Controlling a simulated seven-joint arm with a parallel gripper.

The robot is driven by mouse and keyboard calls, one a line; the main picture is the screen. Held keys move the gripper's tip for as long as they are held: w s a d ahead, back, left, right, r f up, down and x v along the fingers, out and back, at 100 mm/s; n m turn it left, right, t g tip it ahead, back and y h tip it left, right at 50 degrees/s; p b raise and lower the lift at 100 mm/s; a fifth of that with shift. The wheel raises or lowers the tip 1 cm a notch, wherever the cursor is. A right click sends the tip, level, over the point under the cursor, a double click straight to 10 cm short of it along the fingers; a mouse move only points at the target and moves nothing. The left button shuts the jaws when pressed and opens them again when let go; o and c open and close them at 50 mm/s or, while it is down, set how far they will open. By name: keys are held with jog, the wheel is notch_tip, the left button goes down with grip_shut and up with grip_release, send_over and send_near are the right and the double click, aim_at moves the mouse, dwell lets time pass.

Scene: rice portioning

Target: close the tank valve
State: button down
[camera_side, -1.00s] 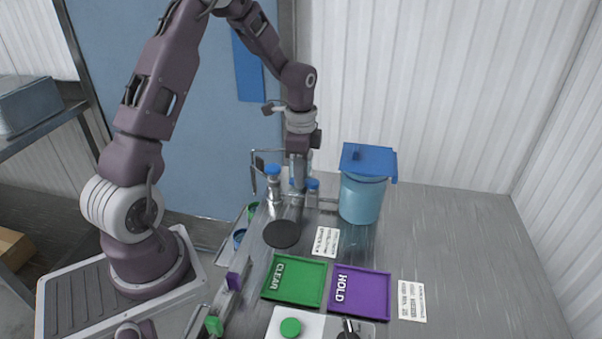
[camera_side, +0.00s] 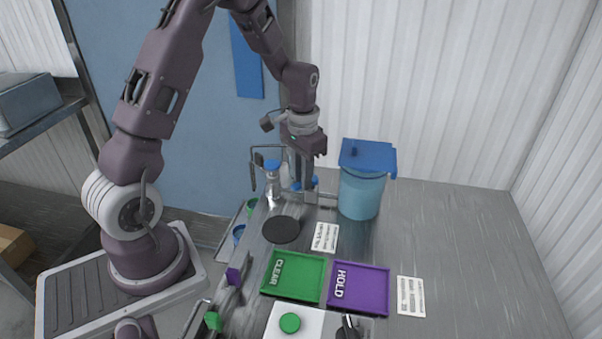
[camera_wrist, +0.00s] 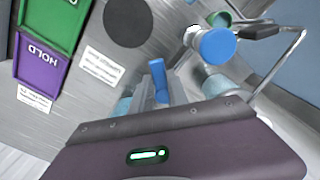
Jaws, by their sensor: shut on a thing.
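My gripper (camera_side: 308,188) points down at the back of the metal table, among the metal fittings left of the teal tank (camera_side: 360,195). In the wrist view its fingers (camera_wrist: 161,88) are closed around a narrow upright blue handle (camera_wrist: 158,78), which looks like the valve handle. A bit of blue also shows at the fingertips in the side view. My gripper and the fittings partly hide the valve body, so how far the handle is turned is unclear. The tank has a blue lid (camera_side: 367,156).
A blue-capped metal vessel (camera_side: 272,178) stands close left of my gripper; its round cap shows in the wrist view (camera_wrist: 217,45). A black disc (camera_side: 281,230), a green CLEAR tray (camera_side: 307,297) and a purple HOLD tray (camera_side: 375,309) lie in front. The table's right side is mostly clear.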

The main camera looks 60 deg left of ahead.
jog(key=n, duration=0.2)
jog(key=d+n, duration=0.1)
jog(key=n, duration=0.1)
jog(key=shift+w, duration=0.15)
jog(key=shift+w+d+n, duration=0.15)
jog(key=shift+d+n, duration=0.1)
jog(key=shift+n, duration=0.7)
jog(key=shift+w+d+n, duration=0.15)
jog(key=shift+d+n, duration=0.05)
jog(key=shift+n, duration=0.75)
jog(key=c, duration=1.3)
grip_release()
jog(key=shift+r, duration=0.1)
jog(key=s+d+r+m+t, duration=0.15)
jog(key=s+d+r, duration=0.25)
jog(key=r, duration=0.5)
jog(key=s+d+r+m+t, duration=0.15)
jog(key=s+d+r, duration=0.3)
jog(key=r, duration=0.45)
jog(key=s+d+m+t, duration=0.1)
jog(key=s+m, duration=0.1)
jog(key=s, duration=0.2)
jog(key=s+d+r+m, duration=0.1)
jog(key=s+m, duration=0.1)
jog(key=s, duration=0.3)
jog(key=s+d+r+m+t, duration=0.1)
jog(key=s, duration=0.3)
jog(key=shift+s+d+r+m+t, duration=0.1)
jog(key=shift+s+d+m+t, duration=0.2)
jog(key=shift+s+m, duration=0.1)
